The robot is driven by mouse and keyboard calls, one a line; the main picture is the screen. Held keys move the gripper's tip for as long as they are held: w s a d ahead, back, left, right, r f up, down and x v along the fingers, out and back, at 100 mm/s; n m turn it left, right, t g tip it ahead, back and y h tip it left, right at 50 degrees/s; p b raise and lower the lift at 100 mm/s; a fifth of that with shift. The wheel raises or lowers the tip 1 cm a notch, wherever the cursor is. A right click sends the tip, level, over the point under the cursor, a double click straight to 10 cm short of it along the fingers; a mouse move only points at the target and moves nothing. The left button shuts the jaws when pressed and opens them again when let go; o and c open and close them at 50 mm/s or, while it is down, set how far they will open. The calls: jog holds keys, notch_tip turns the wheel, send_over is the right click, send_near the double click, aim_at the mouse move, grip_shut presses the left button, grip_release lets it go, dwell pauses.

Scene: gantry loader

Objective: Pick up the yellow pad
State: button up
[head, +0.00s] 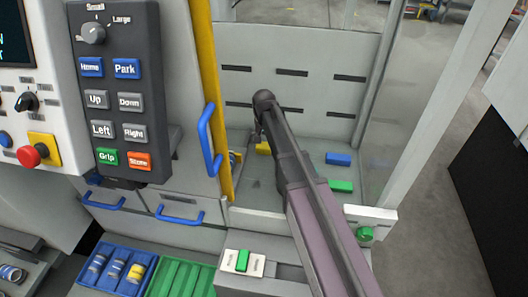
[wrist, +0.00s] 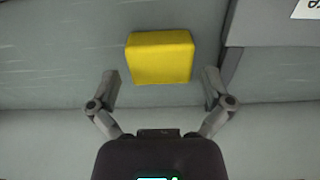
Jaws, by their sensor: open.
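The yellow pad (wrist: 160,60) is a small block on a grey surface in the wrist view. It lies just beyond the fingertips, roughly centred between them. My gripper (wrist: 161,90) is open and empty, with one finger to each side. In the head view the yellow pad (head: 264,148) shows only in part on the floor of the loader bay, next to my arm. My arm hides most of the gripper in that view.
A blue pad (head: 338,159) and a green pad (head: 341,186) lie to the right in the bay. A slotted back wall (head: 300,50), a yellow post (head: 208,100) with a blue handle (head: 208,140), and a clear right panel (head: 410,90) bound it.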

jog(key=shift+f+b, duration=0.95)
jog(key=shift+f, duration=0.3)
jog(key=c, duration=0.7)
